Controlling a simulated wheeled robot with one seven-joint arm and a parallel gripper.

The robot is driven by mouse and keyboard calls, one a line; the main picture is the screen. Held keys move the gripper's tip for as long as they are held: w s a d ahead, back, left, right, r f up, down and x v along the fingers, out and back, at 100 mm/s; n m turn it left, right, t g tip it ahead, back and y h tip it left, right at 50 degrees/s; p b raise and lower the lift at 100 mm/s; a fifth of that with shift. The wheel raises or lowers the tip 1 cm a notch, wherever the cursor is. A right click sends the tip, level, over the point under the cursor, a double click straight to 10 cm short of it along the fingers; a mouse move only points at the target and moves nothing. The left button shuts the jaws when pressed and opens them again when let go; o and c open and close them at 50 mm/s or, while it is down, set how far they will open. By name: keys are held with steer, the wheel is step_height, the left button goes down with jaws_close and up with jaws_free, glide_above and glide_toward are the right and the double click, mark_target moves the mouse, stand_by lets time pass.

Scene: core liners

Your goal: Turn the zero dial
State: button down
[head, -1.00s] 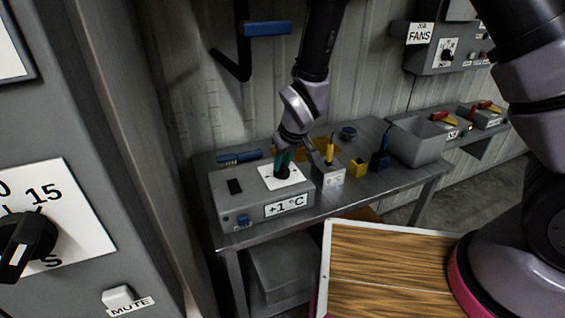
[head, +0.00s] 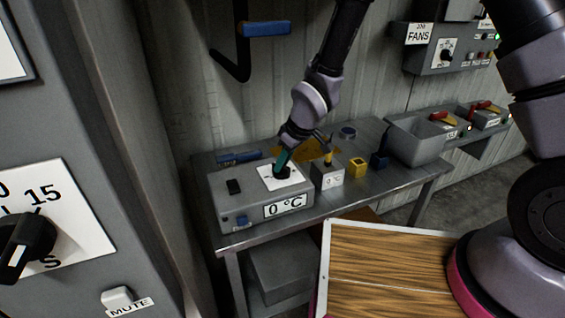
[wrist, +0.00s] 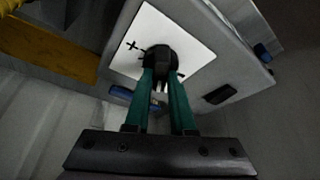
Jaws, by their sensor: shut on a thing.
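The zero dial is a black knob on a white square plate (head: 268,184) on top of a grey box (head: 225,206) on the metal bench. The box's front display (head: 285,207) reads "0 °C". My gripper (head: 279,172) reaches down to the knob with its teal fingers. In the wrist view, the two teal fingers (wrist: 162,88) are shut on the black dial (wrist: 160,60), one on each side. A plus mark shows on the plate beside it.
A small grey block (head: 327,178) stands close to the right of the box. A yellow cube (head: 357,167), a dark blue item (head: 380,160) and a grey bin (head: 416,143) stand farther right. A black slot (head: 234,186) is on the box's top left. A large dial panel (head: 60,190) is near at left.

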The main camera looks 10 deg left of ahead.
steer(key=c, duration=0.8)
jaws_free()
steer(key=shift+o, duration=0.2)
steer(key=v, duration=1)
steer(key=shift+r, duration=0.35)
steer(key=shift+d, duration=0.1)
